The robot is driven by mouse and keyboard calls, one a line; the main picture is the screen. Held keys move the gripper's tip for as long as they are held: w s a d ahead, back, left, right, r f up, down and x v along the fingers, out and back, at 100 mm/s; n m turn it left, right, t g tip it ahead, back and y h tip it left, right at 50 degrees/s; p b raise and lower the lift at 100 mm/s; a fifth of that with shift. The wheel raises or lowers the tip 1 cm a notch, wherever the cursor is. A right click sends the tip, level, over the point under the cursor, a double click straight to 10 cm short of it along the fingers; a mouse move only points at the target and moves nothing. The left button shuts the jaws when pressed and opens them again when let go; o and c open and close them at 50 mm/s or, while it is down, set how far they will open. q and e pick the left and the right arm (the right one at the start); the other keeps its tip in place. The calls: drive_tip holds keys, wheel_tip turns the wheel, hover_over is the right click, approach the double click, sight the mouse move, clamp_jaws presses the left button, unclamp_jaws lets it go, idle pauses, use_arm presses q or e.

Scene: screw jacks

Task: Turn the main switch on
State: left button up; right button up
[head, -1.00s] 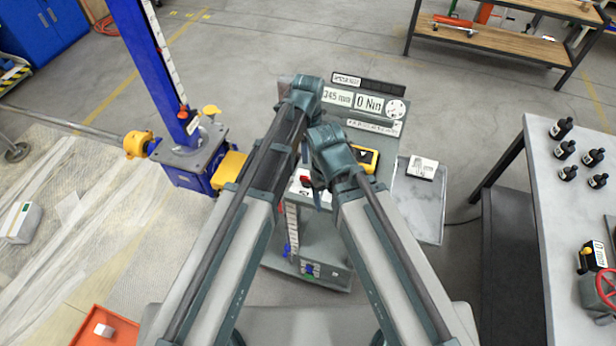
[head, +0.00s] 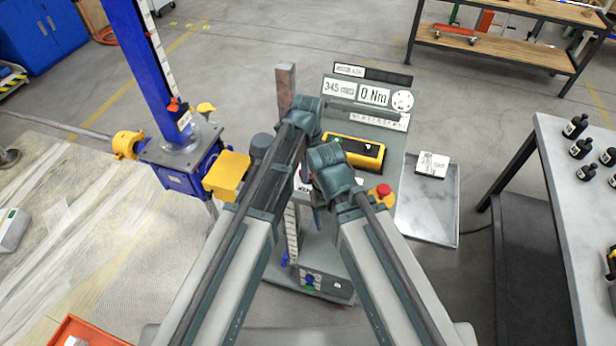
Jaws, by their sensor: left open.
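A grey test stand (head: 345,225) stands ahead, partly hidden behind my two arms. On its low front box (head: 338,287) is a small blue-and-green control (head: 311,281) that looks like a switch; its setting is too small to read. A red push button on a yellow base (head: 382,191) sits to the right of my right arm. My left gripper (head: 311,193) shows only in part in the gap between the arms, above the stand and apart from the low box. It is open, with nothing seen in it. My right gripper is hidden behind my arm.
A grey tray (head: 428,212) is at the right, beside a table (head: 570,230) with black bottles. A blue column (head: 143,70) stands left. Floor is clear behind the stand.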

use_arm(q)
drive_tip(key=shift+f, duration=0.3)
use_arm(e)
drive_tip(key=shift+f, duration=0.25)
use_arm(q)
clamp_jaws()
